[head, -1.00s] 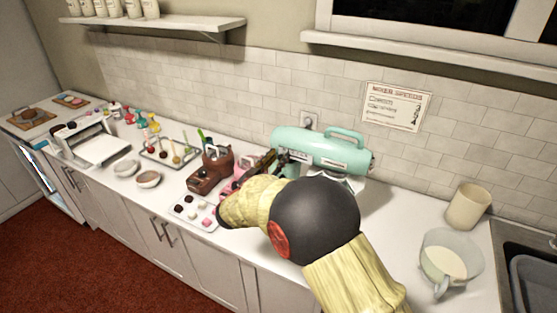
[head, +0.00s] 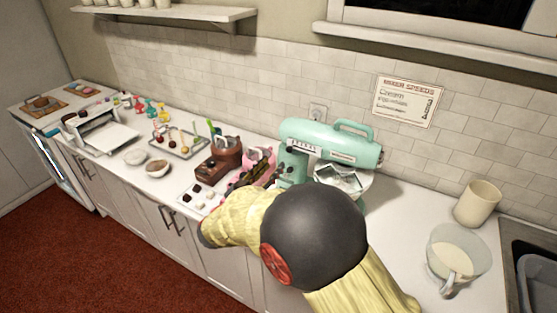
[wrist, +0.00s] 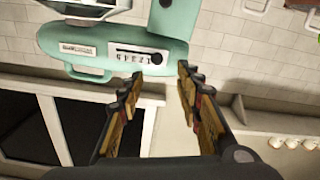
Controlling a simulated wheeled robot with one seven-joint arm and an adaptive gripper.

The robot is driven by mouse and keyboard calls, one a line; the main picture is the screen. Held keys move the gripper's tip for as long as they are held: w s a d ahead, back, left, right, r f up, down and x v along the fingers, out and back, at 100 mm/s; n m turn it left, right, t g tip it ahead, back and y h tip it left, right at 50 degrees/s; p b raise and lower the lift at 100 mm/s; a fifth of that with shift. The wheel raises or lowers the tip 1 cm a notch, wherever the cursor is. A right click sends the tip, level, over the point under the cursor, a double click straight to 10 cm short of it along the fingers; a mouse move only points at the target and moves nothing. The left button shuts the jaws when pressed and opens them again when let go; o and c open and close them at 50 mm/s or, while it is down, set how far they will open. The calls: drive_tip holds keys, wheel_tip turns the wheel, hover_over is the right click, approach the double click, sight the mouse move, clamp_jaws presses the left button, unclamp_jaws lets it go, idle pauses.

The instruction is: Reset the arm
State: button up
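My gripper (wrist: 160,90) is open in the wrist view, its two fingers apart with nothing between them. In the head view my gripper (head: 248,178) is partly hidden by my own arm, over the counter in front of the mixer. The mint-green stand mixer (head: 335,142) stands on the counter with a metal bowl (head: 345,180) under its head. The mixer also shows at the top left of the wrist view (wrist: 110,50), beyond the fingertips.
A measuring jug (head: 455,258) and a cream cup (head: 477,202) stand at the right. Counter between mixer and jug is clear.

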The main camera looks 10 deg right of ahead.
drive_tip(key=shift+v, duration=0.95)
